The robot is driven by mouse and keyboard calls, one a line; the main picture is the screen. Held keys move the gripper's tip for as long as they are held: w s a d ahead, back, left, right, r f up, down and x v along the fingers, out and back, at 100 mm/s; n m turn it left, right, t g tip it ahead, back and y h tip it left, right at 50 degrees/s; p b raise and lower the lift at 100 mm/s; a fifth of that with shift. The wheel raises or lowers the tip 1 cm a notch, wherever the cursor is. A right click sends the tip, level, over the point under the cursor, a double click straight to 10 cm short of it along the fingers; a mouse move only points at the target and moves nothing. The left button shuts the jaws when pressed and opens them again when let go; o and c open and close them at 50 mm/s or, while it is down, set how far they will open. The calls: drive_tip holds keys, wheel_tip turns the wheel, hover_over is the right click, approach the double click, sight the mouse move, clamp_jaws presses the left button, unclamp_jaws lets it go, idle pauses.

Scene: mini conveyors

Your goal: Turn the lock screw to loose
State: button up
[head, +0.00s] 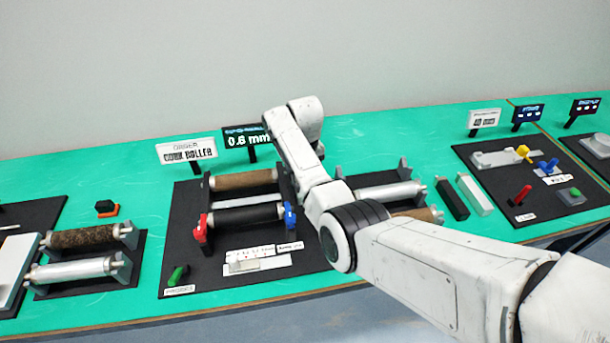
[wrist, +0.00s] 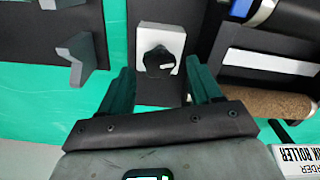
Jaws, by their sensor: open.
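A black knob (wrist: 158,61) with a white mark sits on a pale block (wrist: 148,36) in the wrist view; it looks like the lock screw. My gripper (wrist: 161,75) is open, its dark green fingers apart on the left and right of the knob. I see no contact between fingers and knob; their height gap cannot be judged. In the head view my white arm reaches over the middle board (head: 180,245) and hides the knob and the gripper.
The board carries a brown roller (head: 243,180) and a black roller (head: 245,216) with red and blue end pieces. Behind it stands a display (head: 246,138) reading 0.6 mm. A roller stand (wrist: 75,50) is left of the knob in the wrist view. Green table (head: 140,190) is bare beside the board.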

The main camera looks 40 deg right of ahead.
wheel_tip(320, 180, up, 10)
drive_tip(key=b, duration=0.1)
drive_tip(key=shift+r, duration=0.1)
idle(0.8)
